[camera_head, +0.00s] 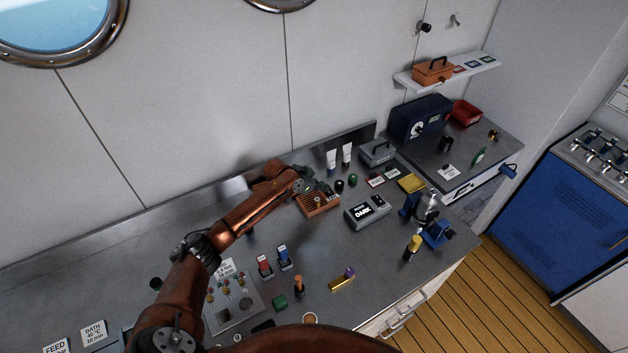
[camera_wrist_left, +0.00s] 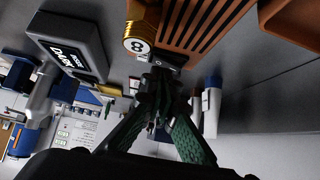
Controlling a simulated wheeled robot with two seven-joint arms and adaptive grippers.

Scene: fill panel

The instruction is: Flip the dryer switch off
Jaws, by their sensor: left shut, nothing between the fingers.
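The dryer looks to be the orange slatted box (camera_head: 318,205) on the grey counter. It shows large at the top of the left wrist view (camera_wrist_left: 205,25). A small black switch block (camera_wrist_left: 174,60) sits at its end, beside a gold round piece marked 8 (camera_wrist_left: 140,46). Which way the switch is set cannot be told. My left gripper (camera_head: 312,186) is at the back edge of the dryer, shut and empty. In the left wrist view its dark green fingers (camera_wrist_left: 158,82) end right by the switch; contact cannot be told. My right gripper is not in view.
A grey box with a "DARK" display (camera_head: 367,211) stands right of the dryer. Red and blue switches (camera_head: 274,260) are in front.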

